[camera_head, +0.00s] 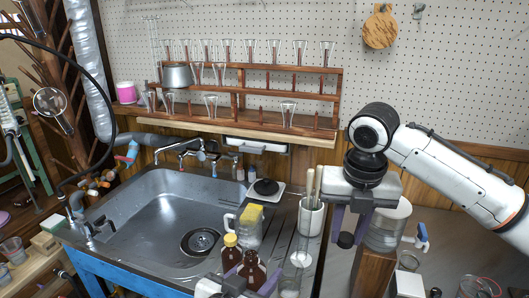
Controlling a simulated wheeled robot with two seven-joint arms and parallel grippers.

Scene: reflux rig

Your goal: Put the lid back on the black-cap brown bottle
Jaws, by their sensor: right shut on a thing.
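An uncapped brown bottle (251,272) stands near the bottom edge of the head view, right beside a brown bottle with a yellow cap (231,241). My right gripper (349,232) points down at the right of the counter, with its purple fingers shut on a small black lid (346,240). The lid is up in the air, to the right of and apart from the bottle. My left gripper (247,288) shows only in part at the bottom edge, around the lower part of the uncapped bottle. Whether its fingers touch the bottle is hidden.
A steel sink (145,225) lies to the left. A glass jug with a yellow sponge (246,232) stands behind the bottles. A white holder with wooden-handled tools (311,217) and a clear glass vessel (297,262) stand between the bottles and my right gripper.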

